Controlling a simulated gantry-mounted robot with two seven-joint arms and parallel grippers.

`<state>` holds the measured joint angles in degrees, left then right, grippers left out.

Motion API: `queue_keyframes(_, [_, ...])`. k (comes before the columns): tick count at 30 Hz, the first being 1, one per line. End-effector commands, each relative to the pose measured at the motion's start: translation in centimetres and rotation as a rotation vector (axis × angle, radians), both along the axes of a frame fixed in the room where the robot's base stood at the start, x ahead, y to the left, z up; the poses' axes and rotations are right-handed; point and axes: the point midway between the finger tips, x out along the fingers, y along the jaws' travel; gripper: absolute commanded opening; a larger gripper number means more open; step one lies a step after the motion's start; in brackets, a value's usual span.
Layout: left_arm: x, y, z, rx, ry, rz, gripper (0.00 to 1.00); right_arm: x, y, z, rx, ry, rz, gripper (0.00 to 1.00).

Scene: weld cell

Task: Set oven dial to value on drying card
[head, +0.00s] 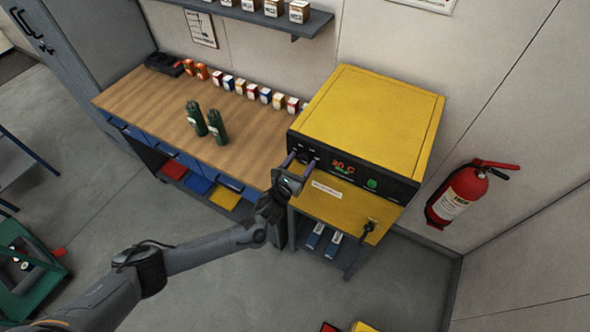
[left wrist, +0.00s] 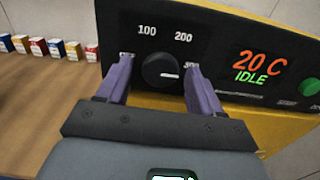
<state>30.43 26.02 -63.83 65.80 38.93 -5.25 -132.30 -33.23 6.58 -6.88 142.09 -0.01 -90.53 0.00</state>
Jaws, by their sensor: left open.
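The yellow oven (head: 372,108) stands at the right end of the bench. Its black front panel has a dial (left wrist: 161,70), with 100 and 200 printed above it and partly hidden marks at either side. The dial's white pointer points right and slightly down, towards the right-hand mark. The display (left wrist: 261,65) reads 20 C and IDLE. My left gripper (head: 299,159) is open at the panel; in the left wrist view its fingers (left wrist: 157,75) stand either side of the dial, apart from it. A sheet (head: 201,29) hangs on the wall; its text is too small to read.
A green button (head: 372,183) is right of the display. The oven door has a handle (head: 368,228). Green bottles (head: 216,126) and a row of small boxes (head: 252,91) stand on the bench (head: 150,95). A fire extinguisher (head: 458,196) hangs at the right.

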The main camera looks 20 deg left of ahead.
Motion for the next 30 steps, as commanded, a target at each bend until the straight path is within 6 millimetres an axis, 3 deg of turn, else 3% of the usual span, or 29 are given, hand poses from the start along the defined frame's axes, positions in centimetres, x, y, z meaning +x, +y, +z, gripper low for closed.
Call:
queue_keyframes(5, [-1.6, 0.2, -0.1, 0.001, 0.002, -0.002, 0.66, 0.0, -0.1, 0.0, -0.005, 0.0, 0.004, 0.0])
queue_keyframes(18, [-8.6, 1.0, -0.2, -0.001, 0.003, -0.001, 0.66, 0.0, -0.2, -0.5, -0.01, 0.001, 0.006, 0.0])
queue_keyframes(24, [-10.2, 1.2, -0.1, 0.0, 0.001, 0.0, 0.66, 0.0, -0.1, -0.6, -0.006, 0.0, 0.004, 0.0])
queue_keyframes(30, [-10.6, 1.3, 0.0, 0.001, 0.0, 0.001, 0.66, 0.0, 0.0, -0.6, -0.001, 0.001, 0.001, 0.0])
